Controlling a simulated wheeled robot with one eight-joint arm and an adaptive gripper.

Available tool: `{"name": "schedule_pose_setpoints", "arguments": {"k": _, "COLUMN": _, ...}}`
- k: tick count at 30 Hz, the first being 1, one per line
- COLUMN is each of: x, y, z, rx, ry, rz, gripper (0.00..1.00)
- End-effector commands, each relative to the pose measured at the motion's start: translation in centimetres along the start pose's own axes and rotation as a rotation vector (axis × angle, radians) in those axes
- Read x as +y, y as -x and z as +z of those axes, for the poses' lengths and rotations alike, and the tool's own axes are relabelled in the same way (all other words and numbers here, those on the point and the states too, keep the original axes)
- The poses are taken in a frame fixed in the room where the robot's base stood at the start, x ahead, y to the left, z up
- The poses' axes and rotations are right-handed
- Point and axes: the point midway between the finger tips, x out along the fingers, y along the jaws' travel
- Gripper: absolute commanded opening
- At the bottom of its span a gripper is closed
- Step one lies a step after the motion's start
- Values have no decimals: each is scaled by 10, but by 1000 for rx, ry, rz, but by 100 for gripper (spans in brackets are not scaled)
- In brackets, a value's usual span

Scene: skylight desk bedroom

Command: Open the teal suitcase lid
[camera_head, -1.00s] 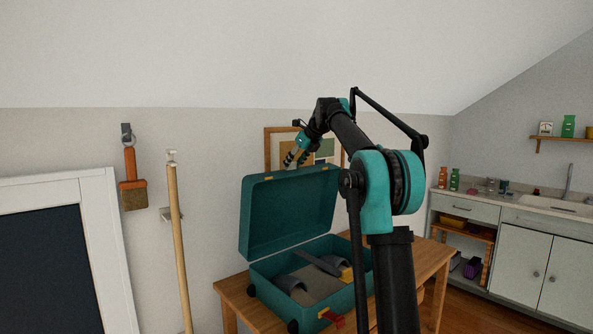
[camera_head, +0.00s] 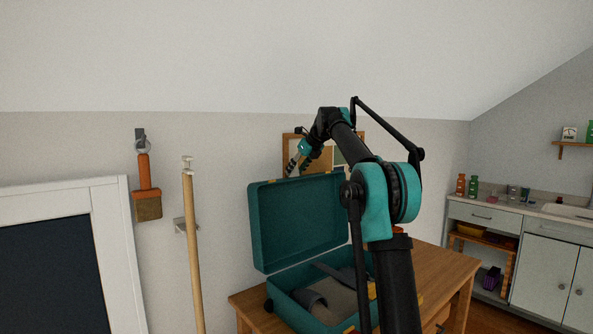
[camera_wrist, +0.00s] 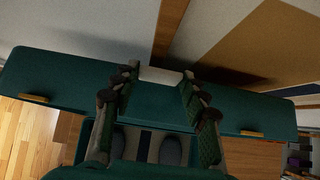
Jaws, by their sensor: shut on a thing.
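The teal suitcase stands on a wooden table with its lid (camera_head: 297,218) raised about upright and its base (camera_head: 320,322) below. Grey items (camera_head: 322,297) lie inside the base. My gripper (camera_head: 294,166) is at the top edge of the lid. In the wrist view my gripper (camera_wrist: 160,84) has its two fingers on either side of a pale piece at the lid's edge, shut on it. The lid also spans the wrist view (camera_wrist: 60,75), with a brass latch at each end. Part of the base is hidden behind my arm in the head view.
The wooden table (camera_head: 440,268) has bare top to the right. A wooden pole (camera_head: 193,250) and a brush (camera_head: 148,205) are at the left. A counter with cupboards (camera_head: 535,262) is at the right.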

Motion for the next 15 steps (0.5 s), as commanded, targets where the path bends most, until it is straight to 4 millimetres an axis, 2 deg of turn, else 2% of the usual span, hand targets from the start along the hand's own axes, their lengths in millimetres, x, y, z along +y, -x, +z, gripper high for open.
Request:
{"name": "schedule_pose_setpoints", "arguments": {"k": 2, "x": 1, "y": 0, "z": 1, "rx": -3, "ry": 0, "rz": 0, "gripper": 0}}
{"name": "schedule_pose_setpoints", "arguments": {"k": 3, "x": 1, "y": 0, "z": 1, "rx": -3, "ry": 0, "rz": 0, "gripper": 48}}
{"name": "schedule_pose_setpoints", "arguments": {"k": 7, "x": 1, "y": 0, "z": 1, "rx": -2, "ry": 0, "rz": 0, "gripper": 64}}
{"name": "schedule_pose_setpoints", "arguments": {"k": 8, "x": 1, "y": 0, "z": 1, "rx": -1, "ry": 0, "rz": 0, "gripper": 66}}
{"name": "schedule_pose_setpoints", "arguments": {"k": 15, "x": 0, "y": 0, "z": 0, "rx": 0, "ry": 0, "rz": 0, "gripper": 66}}
